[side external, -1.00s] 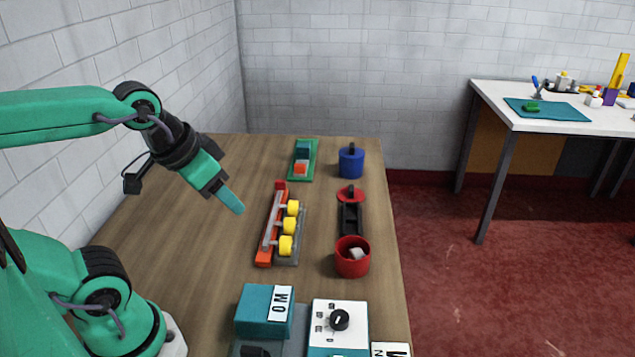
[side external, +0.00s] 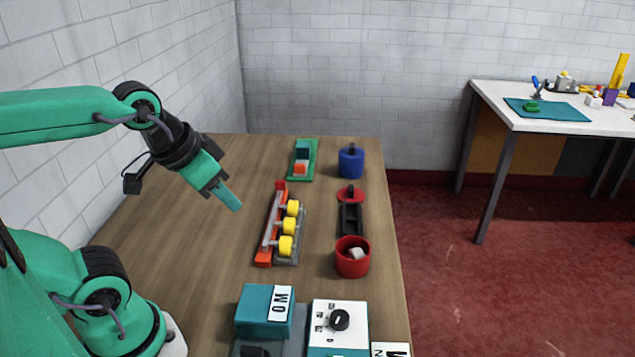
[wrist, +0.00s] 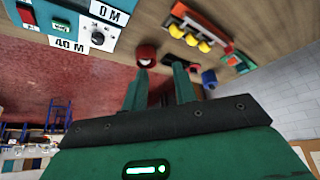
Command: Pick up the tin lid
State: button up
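The red tin lid (side external: 356,194) with a black knob lies at the far end of a black holder (side external: 350,220) on the wooden table. The open red tin (side external: 352,262) stands at the near end of that holder, with a pale block inside. My gripper (side external: 236,206) is in the air to the left of the lid, tilted down, clear of everything. In the wrist view its two fingers (wrist: 160,72) stand apart with nothing between them. The red tin (wrist: 146,55) shows beyond the left fingertip there; the holder is partly hidden by the right finger.
A red rail with yellow rollers (side external: 285,225) lies between my gripper and the lid. A blue tin (side external: 351,165) and a green tray (side external: 309,173) are at the back. A teal box (side external: 262,314) and a white dial panel (side external: 340,325) stand in front. The table's right edge is close to the tins.

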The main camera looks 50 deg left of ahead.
dwell(0.3)
jog(key=w+a+r+n+g, duration=0.1)
jog(key=w+a+n, duration=0.1)
jog(key=w, duration=1)
jog(key=w+a+r+n, duration=0.1)
jog(key=w+a+n, duration=0.1)
jog(key=w, duration=1)
jog(key=w+a+f+n, duration=0.2)
jog(key=w+a+f, duration=0.2)
jog(key=w+f, duration=0.4)
jog(key=w+a+f+n+g, duration=0.1)
jog(key=w+a+f+n, duration=0.1)
jog(key=w+f, duration=0.7)
jog(key=shift+w+a+f+g+y, duration=0.25)
jog(key=shift+a+f, duration=0.2)
jog(key=shift+a, duration=0.4)
jog(key=shift+f, duration=0.15)
